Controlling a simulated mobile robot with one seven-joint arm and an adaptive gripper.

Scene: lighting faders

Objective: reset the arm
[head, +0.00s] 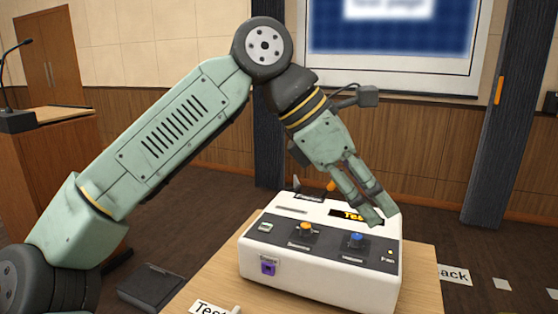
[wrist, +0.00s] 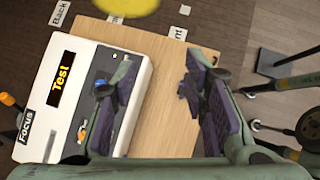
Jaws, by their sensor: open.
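My arm reaches from the lower left over the lighting console. My gripper (head: 378,214) is open and empty, pointing down over the console's back right part. The white console (head: 320,280) has an orange fader knob (head: 306,227), a blue fader knob (head: 356,238) and a yellow-lettered display (head: 348,215), partly hidden by my fingers. In the wrist view my gripper's purple pads (wrist: 148,90) are apart, with bare table between them. The console (wrist: 110,62) lies on the left there, its display (wrist: 61,78) reading "Test". I cannot tell the height gap between fingers and console.
The console stands on a wooden table (head: 425,275). A lectern (head: 45,170) with a microphone stands at the left. A dark box (head: 150,287) lies on the floor.

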